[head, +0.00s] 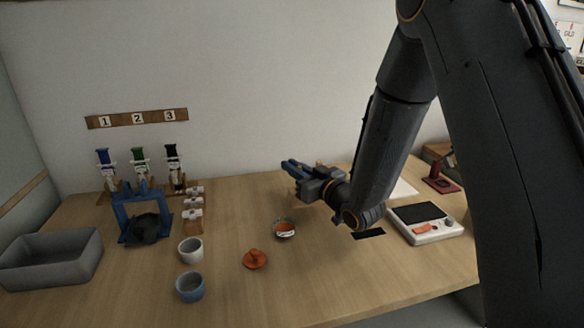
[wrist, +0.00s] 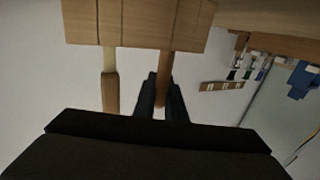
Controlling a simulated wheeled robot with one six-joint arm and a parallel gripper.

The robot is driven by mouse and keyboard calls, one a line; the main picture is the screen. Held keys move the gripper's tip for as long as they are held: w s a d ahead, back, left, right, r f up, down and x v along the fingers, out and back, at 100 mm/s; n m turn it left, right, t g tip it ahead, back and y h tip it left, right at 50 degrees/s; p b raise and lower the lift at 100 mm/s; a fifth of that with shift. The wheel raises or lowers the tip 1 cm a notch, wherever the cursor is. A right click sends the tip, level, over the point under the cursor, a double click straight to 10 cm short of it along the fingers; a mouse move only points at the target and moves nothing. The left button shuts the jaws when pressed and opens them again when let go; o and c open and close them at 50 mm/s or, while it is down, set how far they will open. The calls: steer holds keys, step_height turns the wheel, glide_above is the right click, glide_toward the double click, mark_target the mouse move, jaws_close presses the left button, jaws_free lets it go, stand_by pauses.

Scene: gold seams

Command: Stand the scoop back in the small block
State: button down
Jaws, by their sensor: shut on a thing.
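My gripper (head: 294,168) reaches over the back of the table, left of my forearm in the head view. In the wrist view, which is upside down, its dark fingers (wrist: 162,104) are shut on a thin brown wooden handle (wrist: 165,68), which looks like the scoop's. The scoop's other end is not visible. The block is not clearly visible in the head view.
A second wooden handle (wrist: 110,92) stands from the block beside the held one. A small bowl of orange powder (head: 284,229), an orange lid-like piece (head: 255,260), two cups (head: 190,250) and a scale (head: 425,222) stand on the table. A grey bin (head: 50,260) is at left.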

steer(key=shift+f, duration=0.1)
stand_by(0.3)
steer(key=c, duration=1.7)
jaws_free()
steer(key=shift+c, duration=0.2)
steer(key=shift+p+v, duration=0.5)
steer(key=shift+v, duration=1.95)
steer(key=shift+d, duration=0.1)
steer(key=v, duration=0.7)
steer(key=shift+s+b, duration=0.4)
steer(key=shift+b, duration=0.05)
